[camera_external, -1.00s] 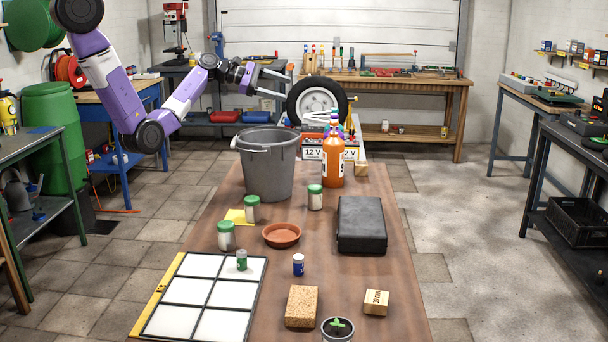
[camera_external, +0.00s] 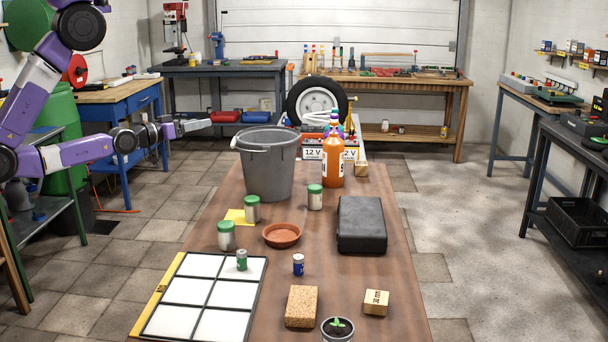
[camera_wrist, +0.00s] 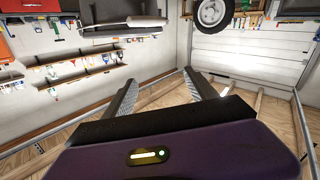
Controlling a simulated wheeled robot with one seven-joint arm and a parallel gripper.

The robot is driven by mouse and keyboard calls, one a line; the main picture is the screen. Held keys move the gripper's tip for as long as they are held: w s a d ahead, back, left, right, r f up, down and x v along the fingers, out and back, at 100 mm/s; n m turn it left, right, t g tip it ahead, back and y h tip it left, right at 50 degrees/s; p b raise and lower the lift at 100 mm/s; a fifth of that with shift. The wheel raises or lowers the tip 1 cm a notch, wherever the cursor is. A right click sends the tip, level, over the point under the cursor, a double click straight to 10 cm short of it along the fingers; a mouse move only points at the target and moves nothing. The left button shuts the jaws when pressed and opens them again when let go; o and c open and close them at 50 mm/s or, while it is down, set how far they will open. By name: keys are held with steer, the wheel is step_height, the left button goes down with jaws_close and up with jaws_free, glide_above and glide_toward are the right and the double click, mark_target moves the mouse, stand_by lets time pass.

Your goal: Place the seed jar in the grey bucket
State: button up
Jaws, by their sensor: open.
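The grey bucket (camera_external: 265,172) stands upright at the far left of the brown table; its bottom inside is hidden. Three clear jars with green lids stand near it: one front left (camera_external: 226,237), one just in front of the bucket (camera_external: 252,211), one to its right (camera_external: 315,199). I cannot tell which is the seed jar. My gripper (camera_external: 198,127) is in the air left of the bucket, pointing right, apart from all jars. In the wrist view my gripper (camera_wrist: 163,86) has its fingers apart with nothing between them.
On the table (camera_external: 372,290) are a terracotta saucer (camera_external: 282,238), a black case (camera_external: 361,225), an orange bottle (camera_external: 333,165), a white panel tray (camera_external: 185,318), two small batteries, a sponge (camera_external: 302,306), wooden blocks and a seedling pot (camera_external: 337,328). A car battery (camera_external: 322,153) stands behind.

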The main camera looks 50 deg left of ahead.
steer(key=s+d+f+m+g+b, duration=0.1)
steer(key=s+d+f, duration=0.1)
steer(key=s, duration=0.6)
steer(key=s+d+f+m+g+h+b, duration=0.1)
steer(key=s+d+f+g, duration=0.1)
steer(key=s, duration=0.6)
steer(key=shift+s+f+m+b, duration=0.35)
steer(key=shift+s+f+m, duration=0.05)
